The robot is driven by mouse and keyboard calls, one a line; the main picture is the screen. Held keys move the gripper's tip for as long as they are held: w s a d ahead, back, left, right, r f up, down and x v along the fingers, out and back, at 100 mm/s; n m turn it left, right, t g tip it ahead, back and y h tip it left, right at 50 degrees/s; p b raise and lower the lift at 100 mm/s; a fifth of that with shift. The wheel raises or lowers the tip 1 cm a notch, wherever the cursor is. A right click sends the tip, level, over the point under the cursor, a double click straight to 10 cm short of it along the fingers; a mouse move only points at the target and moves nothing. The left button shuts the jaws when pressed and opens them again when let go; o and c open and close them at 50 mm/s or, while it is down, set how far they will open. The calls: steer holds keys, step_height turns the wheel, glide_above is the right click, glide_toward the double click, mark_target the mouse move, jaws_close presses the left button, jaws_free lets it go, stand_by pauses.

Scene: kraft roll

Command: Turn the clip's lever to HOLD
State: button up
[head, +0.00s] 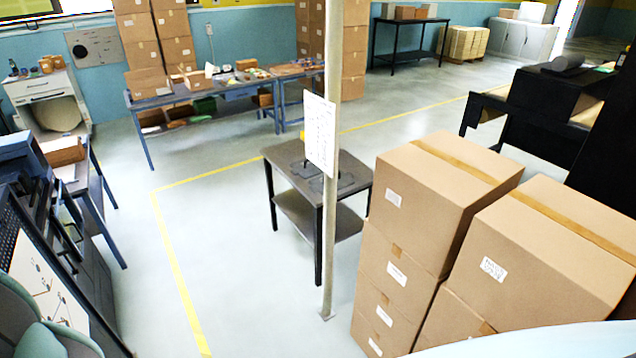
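I cannot make out the clip, its lever or a HOLD mark in the head view. A small dark table (290,160) with a lower shelf stands in the middle, behind a pale post (331,250). Flat dark shapes (350,180) lie on its top, partly hidden by the post and a hanging paper sheet (320,132); they are too small to name. A dark grey roll (567,62) lies on a black unit at the right. My gripper is not in view.
Tall stacks of cartons (430,200) block the right foreground. Blue workbenches (220,90) stand at the back, and a cluttered bench (75,170) stands at the left. Clear grey floor (225,245) lies left of the small table, crossed by a yellow line (172,245).

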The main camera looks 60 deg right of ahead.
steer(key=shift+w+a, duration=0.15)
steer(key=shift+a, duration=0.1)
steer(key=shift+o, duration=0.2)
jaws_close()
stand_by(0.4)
